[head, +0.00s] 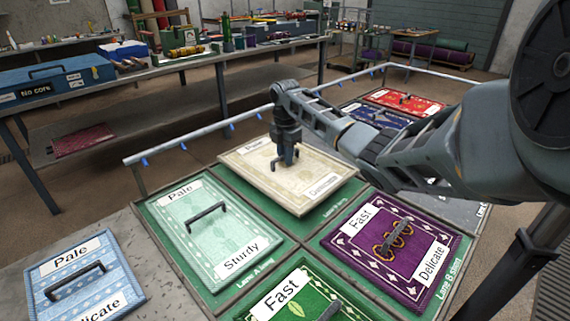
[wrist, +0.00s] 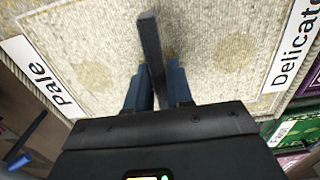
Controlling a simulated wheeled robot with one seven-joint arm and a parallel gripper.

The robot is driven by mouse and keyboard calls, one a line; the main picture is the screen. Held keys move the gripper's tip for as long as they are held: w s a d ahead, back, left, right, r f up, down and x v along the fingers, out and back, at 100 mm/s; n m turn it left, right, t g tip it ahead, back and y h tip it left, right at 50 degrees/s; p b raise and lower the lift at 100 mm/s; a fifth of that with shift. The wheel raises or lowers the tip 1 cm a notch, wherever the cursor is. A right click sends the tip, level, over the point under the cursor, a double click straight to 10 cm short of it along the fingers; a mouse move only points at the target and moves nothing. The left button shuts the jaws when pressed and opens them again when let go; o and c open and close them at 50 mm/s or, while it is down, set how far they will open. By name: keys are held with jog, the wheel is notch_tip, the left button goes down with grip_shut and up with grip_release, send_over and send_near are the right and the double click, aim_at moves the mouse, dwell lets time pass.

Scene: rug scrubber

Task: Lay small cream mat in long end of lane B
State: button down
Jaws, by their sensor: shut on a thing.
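The small cream mat (head: 262,168) has a dark bar handle and two white labels, which read Pale and Delicate in the wrist view (wrist: 90,55). My gripper (head: 287,158) is shut on its handle; the wrist view shows the blue fingertips (wrist: 160,88) on either side of the bar. The mat is over the far-left part of the green divided board (head: 312,246), behind the mint mat (head: 208,232), and seems slightly raised. It hides what is beneath. The lane B lettering (head: 450,281) is beside the purple mat (head: 388,247).
A green mat (head: 298,300) lies at the front. A blue Pale mat (head: 80,275) lies apart at front left. Red (head: 405,101) and dark blue (head: 374,116) mats lie farther back. A rail (head: 215,132) with blue clips runs behind the board.

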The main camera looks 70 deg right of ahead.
jog(key=shift+f, duration=2)
jog(key=shift+f, duration=0.2)
jog(key=c, duration=1)
grip_release()
jog(key=shift+r, duration=0.1)
notch_tip(320, 180, up, 12)
jog(key=shift+r+b, duration=0.1)
jog(key=shift+b, duration=0.35)
